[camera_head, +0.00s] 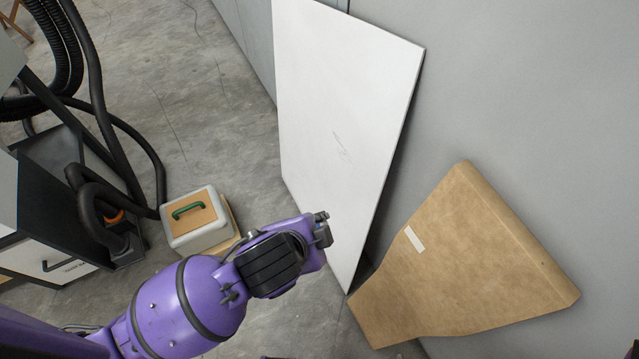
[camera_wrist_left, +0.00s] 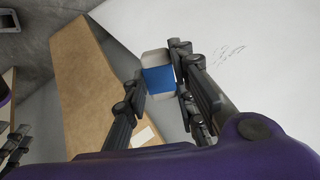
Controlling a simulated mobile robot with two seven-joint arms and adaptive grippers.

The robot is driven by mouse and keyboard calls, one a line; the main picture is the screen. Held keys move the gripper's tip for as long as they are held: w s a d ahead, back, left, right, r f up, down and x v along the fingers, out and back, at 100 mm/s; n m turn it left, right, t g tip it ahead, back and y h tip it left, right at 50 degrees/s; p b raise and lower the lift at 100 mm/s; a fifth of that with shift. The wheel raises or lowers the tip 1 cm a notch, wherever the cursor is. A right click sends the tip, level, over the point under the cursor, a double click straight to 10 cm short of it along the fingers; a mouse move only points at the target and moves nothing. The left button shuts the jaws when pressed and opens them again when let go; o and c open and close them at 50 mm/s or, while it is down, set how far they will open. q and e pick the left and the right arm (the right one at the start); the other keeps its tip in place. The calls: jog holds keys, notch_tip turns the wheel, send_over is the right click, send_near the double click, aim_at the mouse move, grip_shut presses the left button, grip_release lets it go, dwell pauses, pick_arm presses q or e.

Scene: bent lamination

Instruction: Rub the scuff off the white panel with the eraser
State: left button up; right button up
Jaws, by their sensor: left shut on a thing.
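The white panel (camera_head: 350,80) leans against the grey wall, its lower edge on the floor. The scuff (camera_head: 342,147) is a patch of thin dark scribbled lines on its face; it also shows in the left wrist view (camera_wrist_left: 224,62). My left gripper (camera_head: 324,230) is in front of the panel's lower part, below the scuff. In the left wrist view its fingers (camera_wrist_left: 160,82) are shut on the eraser (camera_wrist_left: 158,78), a white block with a blue sleeve. I cannot tell whether the eraser touches the panel. Dark finger-like parts of my right gripper (camera_wrist_left: 14,148) show at the left edge.
A large brown cardboard package (camera_head: 470,265) with a pale label leans at the wall right of the panel. A grey-white case (camera_head: 195,220) with a green handle sits on the floor at left.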

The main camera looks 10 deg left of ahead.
pick_arm(q)
jog(key=m+h+b, duration=0.1)
jog(key=w+d+f+m+h+b, duration=0.1)
jog(key=w+f+m+h+b, duration=0.1)
jog(key=shift+w+d+f+m+t, duration=0.2)
jog(key=shift+d+f+m+t, duration=0.05)
jog(key=shift+d+m+t, duration=0.15)
jog(key=w+d+f+m+h+b, duration=0.1)
jog(key=w+f+m+h+b, duration=0.1)
jog(key=w+m+h+b, duration=0.25)
jog(key=t+h+b, duration=0.2)
jog(key=h+b, duration=0.2)
jog(key=b, duration=0.5)
send_near(356, 168)
jog(key=shift+n, duration=0.25)
jog(key=p+x, duration=0.1)
jog(key=x, duration=0.3)
jog(key=shift+d+p, duration=0.25)
jog(key=shift+p, duration=0.05)
jog(key=shift+b+x, duration=0.5)
jog(key=shift+x, duration=0.5)
